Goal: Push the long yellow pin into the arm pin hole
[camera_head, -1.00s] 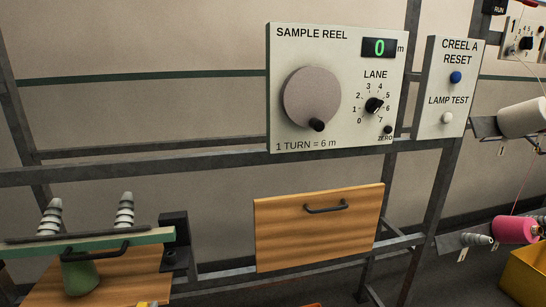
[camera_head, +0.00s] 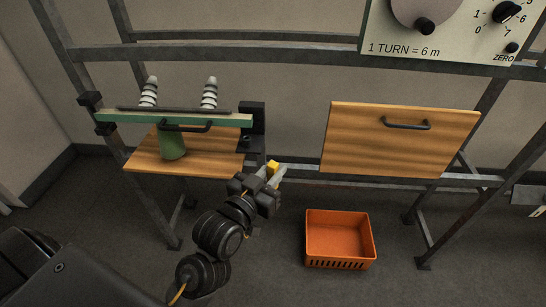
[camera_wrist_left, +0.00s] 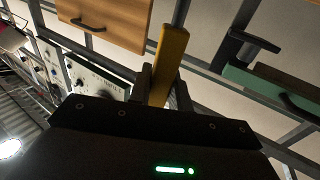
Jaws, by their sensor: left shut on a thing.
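My left gripper (camera_head: 276,176) is shut on the long yellow pin (camera_head: 272,166). The pin also shows in the left wrist view (camera_wrist_left: 169,60), reaching out from between the fingers. In the head view the gripper is in front of the frame, right of the wooden shelf and below the black bracket (camera_head: 251,130) at the right end of the green arm (camera_head: 185,117). The pin and bracket are apart in the wrist view. I cannot make out the pin hole clearly. My right gripper is not in view.
A green post (camera_head: 172,146) and a wooden shelf (camera_head: 150,160) are under the green arm; two ribbed cones (camera_head: 209,92) stand along it. A wooden panel with a black handle (camera_head: 400,140) is to the right. An orange crate (camera_head: 339,262) is on the floor.

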